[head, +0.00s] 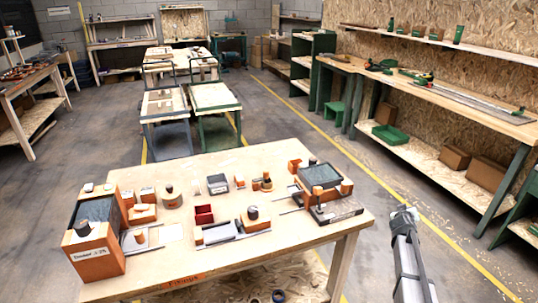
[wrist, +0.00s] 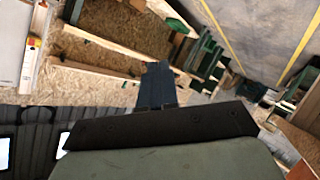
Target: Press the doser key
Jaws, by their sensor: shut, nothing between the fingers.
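An orange box (head: 98,258) with a dark grey slanted top stands at the left front of the wooden table (head: 165,268). Its front carries a white label with black print, too small to read surely; it may be the doser. A dark round knob (head: 83,229) sits on its top near the front; I cannot tell whether this is the key. My gripper (head: 407,214) is shut and empty, off the table's right edge, far from the box. In the wrist view its fingers (wrist: 155,82) are together, and the box is not seen.
Several small orange boxes, a red bin (head: 204,215), grey trays and a dark-topped device (head: 325,178) crowd the table. Its front strip is mostly clear. A long workbench (head: 450,98) with a green tray (head: 390,135) below runs along the right wall.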

